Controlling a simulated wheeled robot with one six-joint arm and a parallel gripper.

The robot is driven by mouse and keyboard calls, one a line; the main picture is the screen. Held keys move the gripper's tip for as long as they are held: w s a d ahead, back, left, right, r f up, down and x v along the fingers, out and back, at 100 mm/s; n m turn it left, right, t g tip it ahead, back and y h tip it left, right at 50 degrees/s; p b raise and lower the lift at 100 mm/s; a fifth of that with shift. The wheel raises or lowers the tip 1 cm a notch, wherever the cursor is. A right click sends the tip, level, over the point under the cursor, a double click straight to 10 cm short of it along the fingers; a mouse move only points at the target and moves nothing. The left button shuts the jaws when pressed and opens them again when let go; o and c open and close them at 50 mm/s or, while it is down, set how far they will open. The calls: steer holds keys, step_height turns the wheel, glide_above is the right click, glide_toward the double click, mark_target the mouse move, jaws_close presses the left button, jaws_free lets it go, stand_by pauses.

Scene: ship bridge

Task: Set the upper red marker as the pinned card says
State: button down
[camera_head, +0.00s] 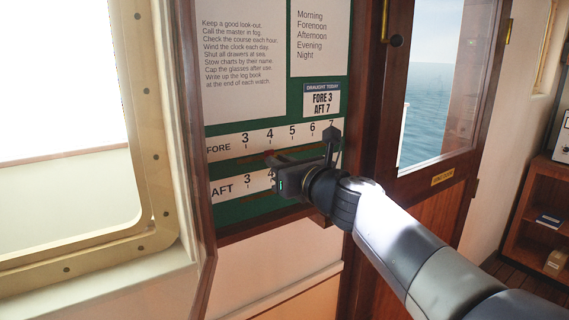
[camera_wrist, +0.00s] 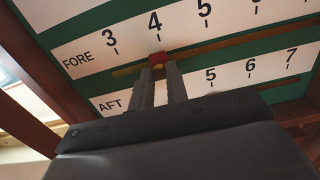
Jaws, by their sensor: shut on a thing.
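The upper red marker (camera_wrist: 158,60) sits on the slot below the FORE scale (camera_wrist: 80,62), just under the 4, in the wrist view. My gripper (camera_wrist: 160,72) reaches up from below and is shut on this marker. In the head view my gripper (camera_head: 276,172) is at the board and hides part of the AFT scale (camera_head: 222,188). The pinned card (camera_head: 322,101) reads "DRAUGHT TODAY, FORE 3, AFT 7". The 3 (camera_head: 245,139) on the FORE scale is left of the marker. I cannot make out a lower marker.
Two paper notices (camera_head: 240,60) (camera_head: 320,35) hang on the green board above the scales. A brass-framed window (camera_head: 155,170) is close on the left. A wooden door with a glass pane (camera_head: 435,90) stands to the right. Shelves (camera_head: 540,215) are at the far right.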

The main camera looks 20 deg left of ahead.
steer(key=s+a+b, duration=0.1)
steer(key=s+a, duration=0.2)
steer(key=s, duration=0.1)
steer(key=shift+a, duration=0.2)
steer(key=c, duration=1.4)
jaws_free()
steer(key=shift+s+a, duration=0.1)
steer(key=shift+s, duration=0.05)
steer(key=shift+c, duration=0.2)
steer(key=shift+o, duration=0.3)
steer(key=v, duration=1.1)
steer(key=shift+w+a, duration=0.1)
steer(key=shift+w, duration=0.1)
